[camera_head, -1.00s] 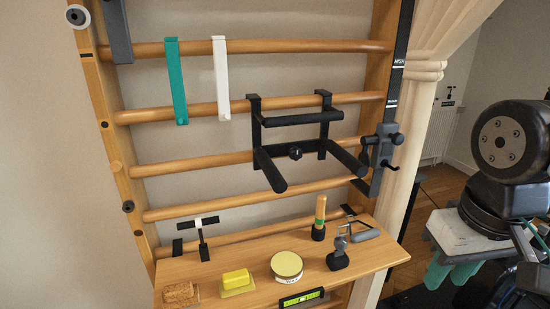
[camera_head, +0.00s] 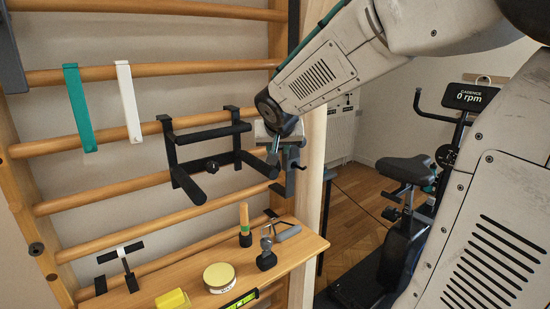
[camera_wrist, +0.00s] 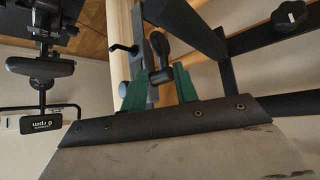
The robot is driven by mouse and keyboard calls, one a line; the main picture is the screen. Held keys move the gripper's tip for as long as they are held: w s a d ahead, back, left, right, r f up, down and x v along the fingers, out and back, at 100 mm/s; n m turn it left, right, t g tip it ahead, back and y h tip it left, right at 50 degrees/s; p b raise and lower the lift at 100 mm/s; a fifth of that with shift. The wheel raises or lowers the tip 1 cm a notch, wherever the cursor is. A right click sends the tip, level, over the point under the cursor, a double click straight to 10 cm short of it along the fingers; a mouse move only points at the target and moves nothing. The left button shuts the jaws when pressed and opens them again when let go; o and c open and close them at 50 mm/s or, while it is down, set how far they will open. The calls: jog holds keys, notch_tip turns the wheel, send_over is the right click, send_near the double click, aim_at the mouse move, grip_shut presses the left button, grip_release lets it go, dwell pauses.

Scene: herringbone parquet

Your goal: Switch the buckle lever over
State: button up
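The dark buckle (camera_head: 290,183) is on the right upright of the wooden wall bars, and my arm partly covers it in the head view. In the wrist view its black lever (camera_wrist: 160,73) ends in a rounded knob, with a smaller black crank handle (camera_wrist: 122,48) to its left. My gripper (camera_wrist: 160,80) has green fingers, one on each side of the lever. They are apart, with gaps showing beside the knob. In the head view my gripper (camera_head: 274,148) is at the buckle, its fingers mostly hidden. Contact with the lever cannot be told.
A black dip-bar attachment (camera_head: 205,150) hangs left of the buckle and sits close in the wrist view (camera_wrist: 190,22). Below is a wooden shelf (camera_head: 290,262) with several small items. An exercise bike (camera_head: 405,200) stands at the right.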

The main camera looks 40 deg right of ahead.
jog(key=x, duration=0.8)
jog(key=shift+w+d+r, duration=0.15)
jog(key=shift+w+d, duration=0.05)
jog(key=shift+w, duration=0.25)
grip_shut()
jog(key=shift+a, duration=0.1)
